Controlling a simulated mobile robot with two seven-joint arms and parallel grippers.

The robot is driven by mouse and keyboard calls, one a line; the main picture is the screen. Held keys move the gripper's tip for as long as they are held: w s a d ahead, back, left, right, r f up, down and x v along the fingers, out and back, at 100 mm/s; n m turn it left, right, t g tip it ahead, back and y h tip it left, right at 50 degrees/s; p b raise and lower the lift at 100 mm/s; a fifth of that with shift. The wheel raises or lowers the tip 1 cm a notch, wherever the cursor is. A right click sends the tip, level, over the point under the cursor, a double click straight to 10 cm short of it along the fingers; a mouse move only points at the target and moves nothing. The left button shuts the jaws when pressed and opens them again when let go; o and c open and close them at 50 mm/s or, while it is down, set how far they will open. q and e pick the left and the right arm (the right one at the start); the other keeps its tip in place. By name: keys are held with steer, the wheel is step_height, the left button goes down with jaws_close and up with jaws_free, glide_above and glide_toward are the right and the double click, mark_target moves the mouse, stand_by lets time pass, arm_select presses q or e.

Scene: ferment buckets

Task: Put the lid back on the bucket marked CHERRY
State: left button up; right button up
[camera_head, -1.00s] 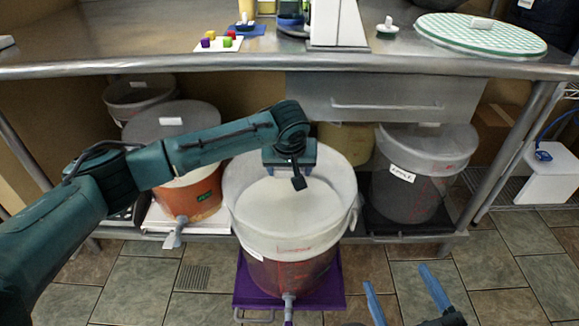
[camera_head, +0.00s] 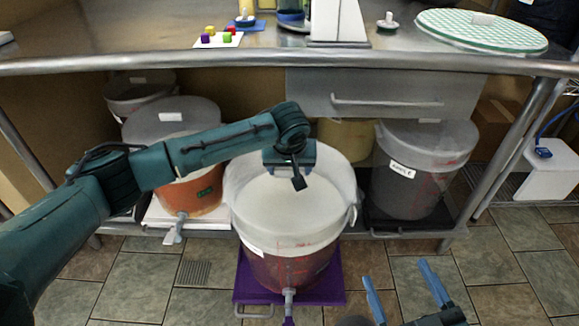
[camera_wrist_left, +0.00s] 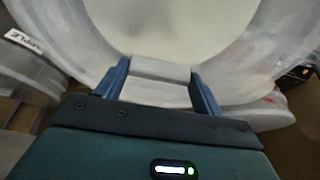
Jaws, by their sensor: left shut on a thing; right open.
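The middle bucket (camera_head: 290,265) is translucent with a reddish lower part and a tap at its front. Its small white tag (camera_head: 253,251) is too small to read. A pale translucent lid (camera_head: 240,180) is over its top; I cannot tell whether it is seated on the rim or just above it. My left gripper (camera_head: 290,168) is over the back part of the bucket's top. In the left wrist view its fingers (camera_wrist_left: 160,82) are shut on the lid's white block handle (camera_wrist_left: 158,70). My right gripper (camera_head: 396,276) is open and empty at the lower right.
The bucket stands on a purple dolly (camera_head: 325,290). Lidded buckets stand under the counter, one orange at left (camera_head: 190,190) and one grey at right (camera_head: 410,185). The metal counter edge (camera_head: 240,66) runs behind. A green-checked disc (camera_head: 450,30) lies on top.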

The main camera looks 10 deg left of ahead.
arm_select(q)
steer(key=shift+r+p, duration=0.15)
steer(key=shift+p, duration=0.9)
stand_by(0.5)
steer(key=shift+f+p, duration=0.2)
steer(key=shift+p, duration=1.2)
stand_by(1.3)
stand_by(0.3)
steer(key=o, duration=1.5)
steer(key=shift+f, duration=0.1)
step_height(320, 180, up, 7)
steer(key=p, duration=0.8)
steer(key=shift+p, duration=0.35)
